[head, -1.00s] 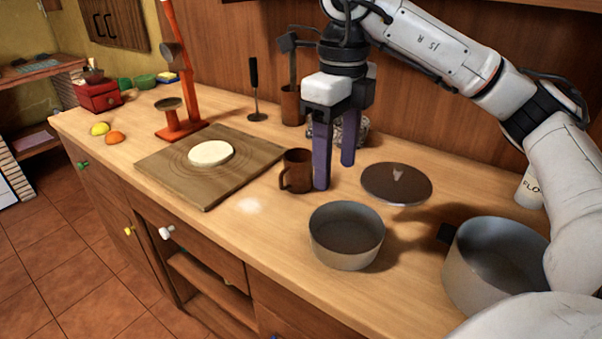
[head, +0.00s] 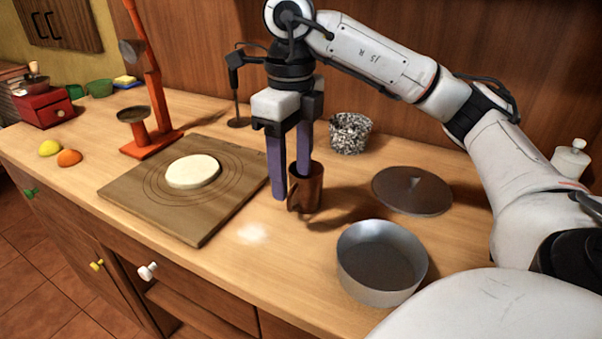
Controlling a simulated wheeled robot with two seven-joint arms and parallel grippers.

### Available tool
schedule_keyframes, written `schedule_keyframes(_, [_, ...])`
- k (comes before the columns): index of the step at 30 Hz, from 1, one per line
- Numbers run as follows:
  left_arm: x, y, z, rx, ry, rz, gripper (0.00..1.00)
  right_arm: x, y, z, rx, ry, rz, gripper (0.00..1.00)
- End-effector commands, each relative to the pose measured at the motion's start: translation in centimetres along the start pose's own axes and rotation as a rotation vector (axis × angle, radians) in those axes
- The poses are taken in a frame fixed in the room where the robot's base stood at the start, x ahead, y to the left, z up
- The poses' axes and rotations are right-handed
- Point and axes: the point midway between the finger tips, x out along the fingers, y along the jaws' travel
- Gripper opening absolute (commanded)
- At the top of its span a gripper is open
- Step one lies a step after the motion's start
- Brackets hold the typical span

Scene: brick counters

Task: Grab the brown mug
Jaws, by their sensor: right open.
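The brown mug (head: 311,190) stands upright on the wooden counter, right of the cutting board. My right gripper (head: 291,184) points down at it with its purple fingers apart. One finger reaches down along the mug's left side, near the handle. The other finger's tip is hidden at the mug's rim, and I cannot tell if it is inside or behind the mug. My left gripper is not in view.
The cutting board (head: 140,195) with pale dough (head: 193,171) lies left of the mug. A grey pan (head: 382,262) stands to its front right, a dark lid (head: 412,190) to its right. A speckled pot (head: 350,134) is behind. An orange scale (head: 152,130) stands further left.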

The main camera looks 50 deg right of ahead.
Motion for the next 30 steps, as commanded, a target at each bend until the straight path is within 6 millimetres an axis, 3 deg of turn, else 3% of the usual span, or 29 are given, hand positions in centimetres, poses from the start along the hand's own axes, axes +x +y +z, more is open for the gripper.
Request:
schedule_keyframes(12, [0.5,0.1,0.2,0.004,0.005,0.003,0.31,5.0,-0.7,0.1,0.0,0.001,0.0,0.53])
schedule_keyframes(20, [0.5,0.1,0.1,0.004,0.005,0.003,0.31,5.2,-0.7,0.1,0.0,0.0,0.0,0.53])
schedule_keyframes(30, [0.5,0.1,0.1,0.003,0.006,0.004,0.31,5.2,-0.7,0.1,0.0,0.0,0.001,0.0])
